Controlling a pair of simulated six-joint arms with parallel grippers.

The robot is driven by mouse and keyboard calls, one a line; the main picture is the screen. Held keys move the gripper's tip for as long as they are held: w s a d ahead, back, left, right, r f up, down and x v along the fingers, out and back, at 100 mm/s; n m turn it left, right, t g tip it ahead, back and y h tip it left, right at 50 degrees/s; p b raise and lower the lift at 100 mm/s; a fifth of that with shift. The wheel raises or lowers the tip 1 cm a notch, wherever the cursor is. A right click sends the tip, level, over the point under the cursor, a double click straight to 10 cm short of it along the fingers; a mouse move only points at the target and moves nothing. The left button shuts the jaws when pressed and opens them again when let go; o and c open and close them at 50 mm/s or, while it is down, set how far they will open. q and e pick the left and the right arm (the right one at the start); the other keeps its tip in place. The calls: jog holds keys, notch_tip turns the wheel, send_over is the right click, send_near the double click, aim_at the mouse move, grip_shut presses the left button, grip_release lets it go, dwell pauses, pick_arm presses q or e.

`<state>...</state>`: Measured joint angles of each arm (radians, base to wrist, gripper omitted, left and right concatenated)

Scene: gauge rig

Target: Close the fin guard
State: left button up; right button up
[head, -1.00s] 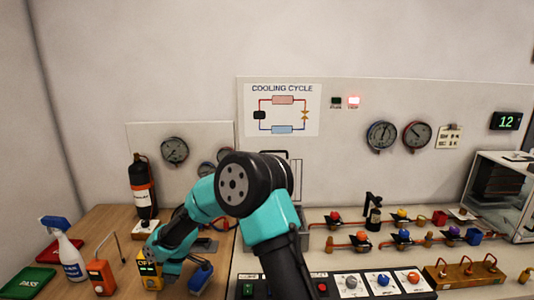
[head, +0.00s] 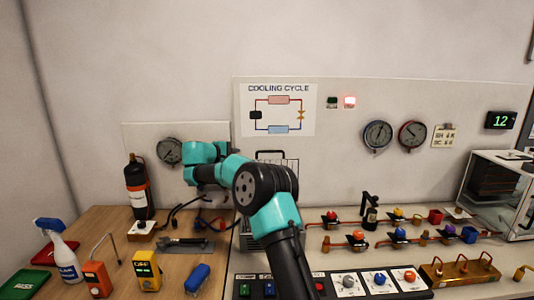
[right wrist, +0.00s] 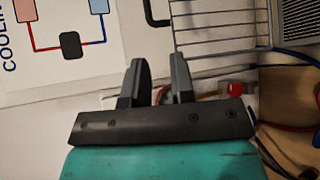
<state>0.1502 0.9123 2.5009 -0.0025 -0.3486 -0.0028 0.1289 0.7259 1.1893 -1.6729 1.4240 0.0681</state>
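The fin guard (head: 291,165) is a wire grille with a dark handle at its top, standing upright before the back panel, partly hidden by my arm. In the right wrist view the guard's wires (right wrist: 215,40) show beyond my fingers, with a finned unit (right wrist: 300,24) bare beside their lower end. My right gripper (right wrist: 160,65) is open and empty, its two fingers a short gap apart, left of the guard and apart from it as far as I can tell. In the head view my arm hides its fingers. My left gripper is not in view.
A yellow meter (head: 147,272), an orange meter (head: 97,280), a spray bottle (head: 62,252) and a black cylinder (head: 137,190) stand on the left bench. Pipes and valves (head: 400,235) fill the right side.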

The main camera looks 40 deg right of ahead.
jog(key=shift+s+r+g, duration=0.15)
jog(key=shift+r+g, duration=0.15)
jog(key=shift+r, duration=0.6)
jog(key=x, duration=1.7)
jog(key=shift+d+r, duration=0.2)
grip_shut()
